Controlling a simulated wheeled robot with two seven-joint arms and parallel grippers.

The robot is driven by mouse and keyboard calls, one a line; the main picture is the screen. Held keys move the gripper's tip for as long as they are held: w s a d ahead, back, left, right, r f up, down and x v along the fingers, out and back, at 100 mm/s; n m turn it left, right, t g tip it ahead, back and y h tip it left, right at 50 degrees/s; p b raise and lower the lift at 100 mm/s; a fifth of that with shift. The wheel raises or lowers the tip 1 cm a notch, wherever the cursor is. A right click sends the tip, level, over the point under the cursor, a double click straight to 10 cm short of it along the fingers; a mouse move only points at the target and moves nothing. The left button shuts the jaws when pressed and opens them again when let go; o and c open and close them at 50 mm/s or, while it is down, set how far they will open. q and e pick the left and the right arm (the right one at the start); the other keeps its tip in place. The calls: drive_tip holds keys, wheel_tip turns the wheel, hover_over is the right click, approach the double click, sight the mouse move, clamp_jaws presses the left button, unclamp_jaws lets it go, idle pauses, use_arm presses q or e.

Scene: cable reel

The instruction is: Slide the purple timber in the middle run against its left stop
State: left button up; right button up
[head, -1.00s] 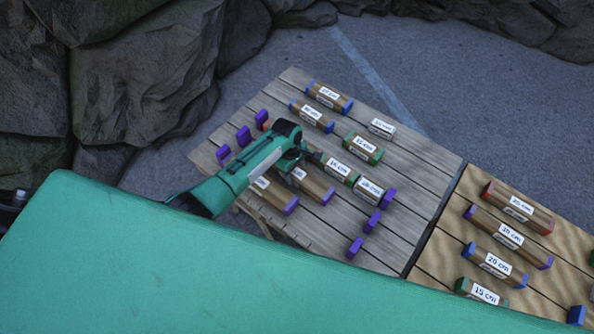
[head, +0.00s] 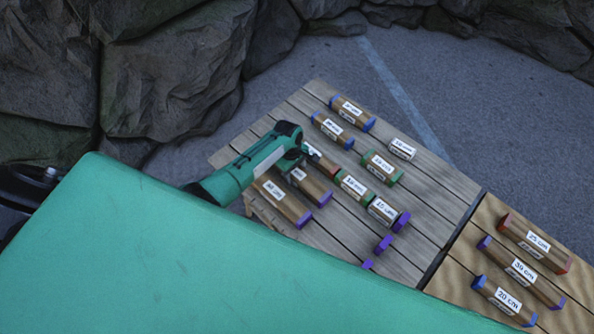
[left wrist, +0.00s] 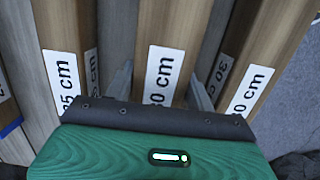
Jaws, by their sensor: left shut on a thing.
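The purple-ended timber in the middle run (head: 312,187) lies on the grey plank table, its right end well clear of the purple right stop (head: 384,245). My left gripper (head: 307,153) is shut on this timber. In the left wrist view, its fingers (left wrist: 161,88) stand on either side of the labelled middle timber (left wrist: 166,35). My arm hides the timber's left end and the left stops, so I cannot see any gap there. My right gripper is not in view.
A purple-ended timber (head: 280,200) lies in the front run. The back run holds a green-ended timber (head: 352,188) and a short timber (head: 382,211) beside its purple stop (head: 401,222). Several spare timbers lie behind and on the right table (head: 450,262).

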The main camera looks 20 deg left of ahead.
use_arm(q)
drive_tip(key=shift+w+a+r, duration=0.15)
drive_tip(key=shift+w+a, duration=0.05)
drive_tip(key=shift+a, duration=0.4)
drive_tip(key=o, duration=1.1)
drive_tip(key=shift+o, duration=1)
drive_tip(key=shift+a, duration=0.1)
drive_tip(key=shift+d, duration=0.2)
wheel_tip(320, 180, up, 13)
drive_tip(key=a, duration=0.2)
drive_tip(key=shift+w+r, duration=0.2)
drive_tip(key=shift+w, duration=0.1)
drive_tip(key=shift+a, duration=0.1)
